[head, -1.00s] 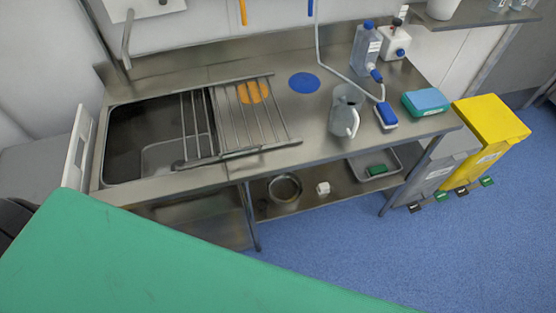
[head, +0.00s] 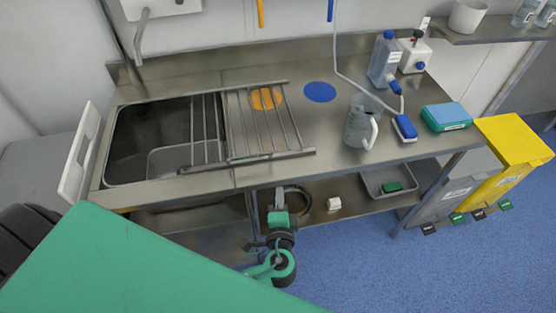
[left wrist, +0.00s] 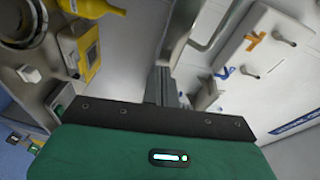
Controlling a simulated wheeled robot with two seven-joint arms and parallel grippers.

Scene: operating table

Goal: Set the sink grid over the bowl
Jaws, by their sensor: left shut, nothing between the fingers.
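The sink grid (head: 270,157), a rack of thin steel bars, lies flat across the right part of the sink bowl (head: 135,135) and onto the steel worktop at its right. The left part of the bowl is uncovered. In the head view my left gripper (head: 279,198) is in front of the counter, below its front edge and apart from the grid. Its fingers (left wrist: 165,86) point away from the camera in the left wrist view, shut and empty. I cannot make out the grid in that view. My right gripper is not in view.
An orange disc (head: 267,98) lies beneath the grid, a blue disc (head: 320,92) beside it. The lower shelf holds a white block (head: 334,204) and a tray (head: 372,186). A green surface (head: 110,265) fills the near left.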

